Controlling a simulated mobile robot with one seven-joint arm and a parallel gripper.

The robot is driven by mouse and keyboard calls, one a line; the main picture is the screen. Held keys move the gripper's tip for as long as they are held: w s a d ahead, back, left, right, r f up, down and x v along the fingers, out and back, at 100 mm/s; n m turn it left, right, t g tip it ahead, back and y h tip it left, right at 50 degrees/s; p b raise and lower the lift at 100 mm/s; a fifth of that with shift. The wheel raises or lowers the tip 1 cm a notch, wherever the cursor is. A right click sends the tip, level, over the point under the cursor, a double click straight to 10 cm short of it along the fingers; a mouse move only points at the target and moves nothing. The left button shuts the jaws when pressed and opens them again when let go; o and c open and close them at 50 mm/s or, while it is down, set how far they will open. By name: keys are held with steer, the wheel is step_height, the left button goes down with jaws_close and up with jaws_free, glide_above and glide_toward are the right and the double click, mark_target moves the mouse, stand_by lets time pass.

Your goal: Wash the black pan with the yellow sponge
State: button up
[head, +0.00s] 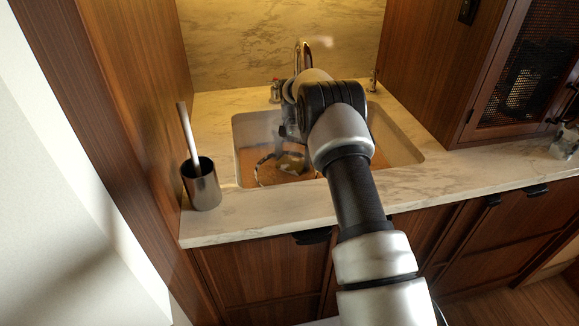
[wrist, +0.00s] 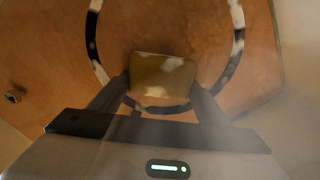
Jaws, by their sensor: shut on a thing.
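The yellow sponge (wrist: 160,82) is clamped between the two fingers of my gripper (wrist: 161,90) in the wrist view, with white foam patches on it. The black pan (wrist: 91,42) shows as a dark round rim with white foam patches. The sponge overlaps the near part of that rim in the picture; I cannot tell whether it touches the pan. In the head view the pan rim (head: 258,169) lies in the sink, and the sponge (head: 292,162) is low in the sink beside my arm. My arm hides the pan's right part.
The sink (head: 412,153) has pale walls and a brown-orange floor, with a drain (wrist: 14,96) at the left in the wrist view. A faucet (head: 303,52) stands behind it. A metal cup (head: 202,186) holding a pale-handled tool stands on the marble counter (head: 240,221) at left.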

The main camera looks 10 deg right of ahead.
steer(key=shift+d, duration=0.2)
steer(key=shift+r+p, duration=0.25)
steer(key=shift+p, duration=0.05)
step_height(320, 180, up, 10)
steer(key=p, duration=0.5)
steer(key=shift+p, duration=0.35)
steer(key=shift+a+r, duration=0.1)
